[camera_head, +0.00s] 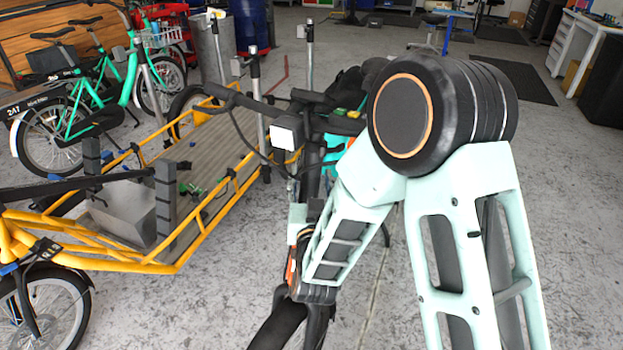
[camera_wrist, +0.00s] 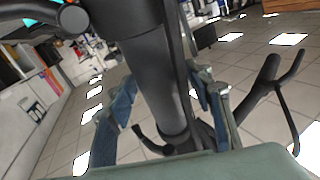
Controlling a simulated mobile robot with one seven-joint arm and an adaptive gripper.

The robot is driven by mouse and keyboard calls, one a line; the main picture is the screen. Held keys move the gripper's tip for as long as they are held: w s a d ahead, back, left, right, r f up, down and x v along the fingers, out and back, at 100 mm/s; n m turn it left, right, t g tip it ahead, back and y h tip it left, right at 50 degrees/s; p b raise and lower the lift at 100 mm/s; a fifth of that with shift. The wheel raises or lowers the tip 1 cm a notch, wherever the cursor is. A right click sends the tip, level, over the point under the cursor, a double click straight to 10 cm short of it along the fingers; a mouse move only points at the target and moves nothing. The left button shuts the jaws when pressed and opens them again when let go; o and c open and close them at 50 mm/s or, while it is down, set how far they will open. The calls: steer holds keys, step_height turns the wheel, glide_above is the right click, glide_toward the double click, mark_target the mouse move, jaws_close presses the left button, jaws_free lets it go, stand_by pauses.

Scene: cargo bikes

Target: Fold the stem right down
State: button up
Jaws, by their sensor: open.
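The stem (camera_wrist: 150,75) is a thick dark tube that fills the middle of the wrist view, running from the top down toward a dark joint. My gripper (camera_wrist: 162,85) is open, with one finger on each side of the stem; I cannot tell whether either finger touches it. In the head view the stem (camera_head: 312,165) stands upright below the dark handlebar (camera_head: 240,100), left of my arm. My arm hides part of the bike there, and my gripper's fingers are not clear. A bar with a thin lever (camera_wrist: 275,90) shows at the right of the wrist view.
A yellow cargo bike (camera_head: 170,262) with a long flat bed stands close on the left. Green bikes (camera_head: 65,130) are parked behind it. Upright posts (camera_head: 255,80) stand near the handlebar. Grey floor (camera_head: 585,230) is open on the right.

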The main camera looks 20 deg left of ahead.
jaws_close()
stand_by(0.3)
steer(key=shift+w+d+r+m+g+p, duration=0.2)
steer(key=shift+w+m+g+p, duration=0.3)
steer(key=shift+p, duration=0.3)
steer(key=shift+w+d+f+g+h+p, duration=0.15)
steer(key=shift+w+g+h+p, duration=0.25)
steer(key=shift+w+g+p, duration=0.3)
steer(key=shift+w+d+f+m+g+p, duration=0.2)
steer(key=shift+w+f+m+g+p, duration=0.3)
steer(key=shift+w+g, duration=0.2)
steer(key=shift+w+d+f+m+g+p, duration=0.15)
steer(key=shift+w+f+m+g+p, duration=0.35)
steer(key=shift+w, duration=0.3)
steer(key=shift+r, duration=0.1)
